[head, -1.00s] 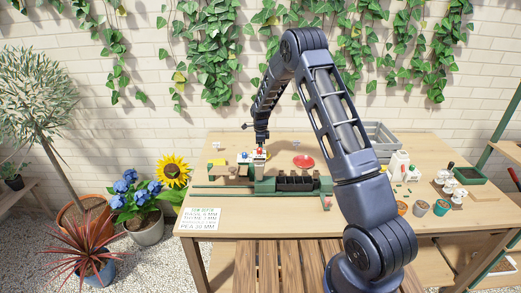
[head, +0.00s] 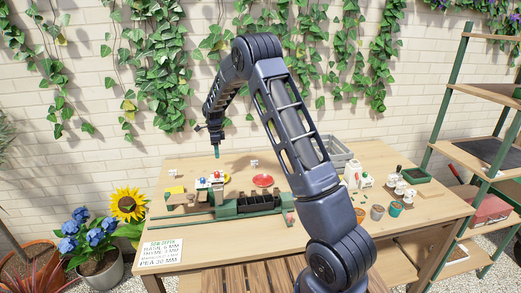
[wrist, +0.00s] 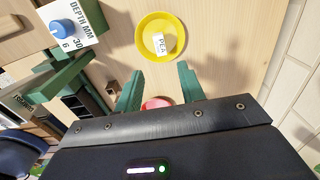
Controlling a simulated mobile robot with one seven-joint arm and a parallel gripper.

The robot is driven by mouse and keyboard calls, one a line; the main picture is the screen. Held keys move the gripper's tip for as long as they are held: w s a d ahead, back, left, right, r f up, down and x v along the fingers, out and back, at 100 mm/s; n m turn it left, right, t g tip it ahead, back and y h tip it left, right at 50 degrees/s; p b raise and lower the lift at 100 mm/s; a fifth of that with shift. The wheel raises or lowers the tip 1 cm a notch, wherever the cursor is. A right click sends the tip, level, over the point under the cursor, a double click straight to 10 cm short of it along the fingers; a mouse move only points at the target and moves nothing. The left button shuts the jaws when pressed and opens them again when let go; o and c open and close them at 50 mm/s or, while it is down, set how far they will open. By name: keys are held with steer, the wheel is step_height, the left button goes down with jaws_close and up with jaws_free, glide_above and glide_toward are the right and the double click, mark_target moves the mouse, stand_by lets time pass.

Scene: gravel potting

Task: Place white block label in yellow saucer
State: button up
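The white block label (wrist: 163,44), marked PEA, is inside the yellow saucer (wrist: 145,27) in the wrist view. I cannot tell whether it lies flat or leans. My gripper (wrist: 160,68) is open, with its two green fingers apart and nothing between them. The saucer and label are beyond the fingertips, not touching them. In the head view my gripper (head: 216,155) hangs above the back left of the table. The yellow saucer (head: 225,177) shows only partly there, behind the depth block.
The white depth block with a blue knob (wrist: 63,28) stands left of the saucer. A red saucer (head: 263,180) is right of it. A green planting rig (head: 240,205) fills the table's front middle. Pots (head: 377,211) and a grey crate (head: 336,152) stand to the right.

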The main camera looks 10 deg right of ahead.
steer(key=s+d+r+n+t, duration=0.1)
steer(key=s+d+r+n, duration=0.3)
steer(key=s+d+r, duration=0.6)
steer(key=s+d+r+n+t, duration=0.1)
steer(key=s+d+r+n, duration=0.3)
steer(key=s+d+r, duration=0.6)
steer(key=s+d+r+n+t, duration=0.1)
steer(key=s+d+n, duration=0.1)
steer(key=s, duration=0.7)
steer(key=s+d+r+n, duration=0.1)
steer(key=s+d+n, duration=0.2)
steer(key=s, duration=0.6)
steer(key=s+d+r+n+t, duration=0.1)
steer(key=s+d+n, duration=0.2)
steer(key=s, duration=0.6)
steer(key=shift+s+r+n+t, duration=0.3)
steer(key=shift+r+n, duration=0.1)
steer(key=shift+n, duration=0.6)
